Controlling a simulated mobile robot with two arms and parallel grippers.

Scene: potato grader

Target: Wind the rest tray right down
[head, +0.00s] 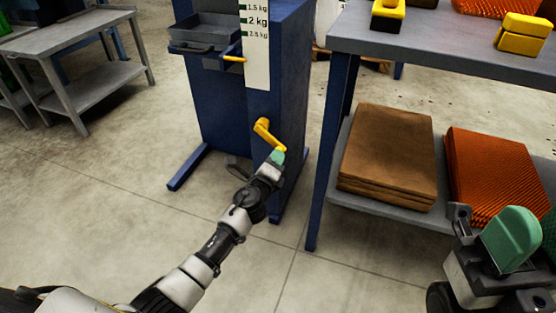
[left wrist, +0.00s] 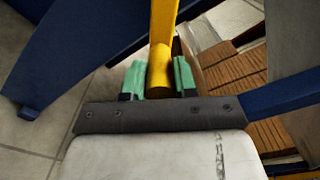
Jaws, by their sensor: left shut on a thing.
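The yellow crank handle (head: 268,132) is on the front of the blue column (head: 285,85). My left gripper (head: 277,157) is shut on the crank's grip, at the crank's lower right end. In the left wrist view the yellow grip (left wrist: 161,60) stands between the two green fingers (left wrist: 158,80). The grey rest tray (head: 205,30) is at the upper left of the column, near the scale plate (head: 257,40) with its yellow pointer (head: 234,59). The pointer is below the 2.5 kg mark. My right gripper (head: 510,240) is at the lower right, away from the crank; its finger gap is not clear.
A blue-framed bench (head: 435,45) stands to the right, with yellow-and-black items on top. Its lower shelf (head: 385,199) holds brown sacks (head: 388,150) and orange netting (head: 495,175). A grey table (head: 75,35) stands at the left. The floor between is clear.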

